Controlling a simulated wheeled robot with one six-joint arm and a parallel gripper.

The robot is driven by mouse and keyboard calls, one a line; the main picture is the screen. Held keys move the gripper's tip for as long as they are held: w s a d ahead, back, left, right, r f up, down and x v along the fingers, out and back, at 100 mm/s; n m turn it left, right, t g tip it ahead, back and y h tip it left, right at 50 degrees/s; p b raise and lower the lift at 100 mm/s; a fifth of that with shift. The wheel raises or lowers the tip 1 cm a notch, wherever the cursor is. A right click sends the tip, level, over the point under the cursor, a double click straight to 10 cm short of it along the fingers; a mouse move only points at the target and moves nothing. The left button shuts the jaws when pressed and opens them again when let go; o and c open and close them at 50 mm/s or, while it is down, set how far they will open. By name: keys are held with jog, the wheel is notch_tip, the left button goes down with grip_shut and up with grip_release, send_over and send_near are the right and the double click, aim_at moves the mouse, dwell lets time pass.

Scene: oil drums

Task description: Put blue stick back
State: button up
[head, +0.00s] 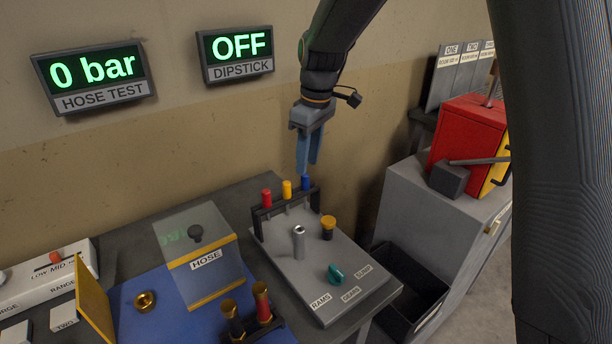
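The blue stick (305,184) stands upright at the right end of a small dark rack (287,203), at the back of a grey panel. Only its blue top shows clearly; its lower part is hidden by the rack. A red stick (266,197) and a yellow stick (287,189) stand to its left in the same rack. My gripper (308,170) points down with its fingertips just above the blue top. I cannot tell whether they touch it, nor how far apart the fingers are from this angle.
The grey panel (335,265) carries a metal tube (299,243), a yellow-capped post (328,227) and a teal knob (336,273). A wall display (237,52) reads OFF, DIPSTICK. A clear HOSE cover (200,240) stands left. A red box (468,135) is at right.

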notch_tip(320, 180, up, 6)
jog(key=r+b, duration=0.1)
jog(key=b, duration=0.1)
jog(key=s+d+f+m, duration=0.5)
jog(key=s+d+f, duration=0.2)
jog(key=s, duration=0.4)
jog(key=s+d+f+m+h, duration=0.1)
jog(key=s+d+f+m, duration=0.5)
jog(key=s, duration=0.5)
jog(key=d+f, duration=0.2)
jog(key=d, duration=0.1)
jog(key=shift+s+d+f+p, duration=0.2)
jog(key=shift+d+p, duration=0.05)
jog(key=shift+p, duration=0.05)
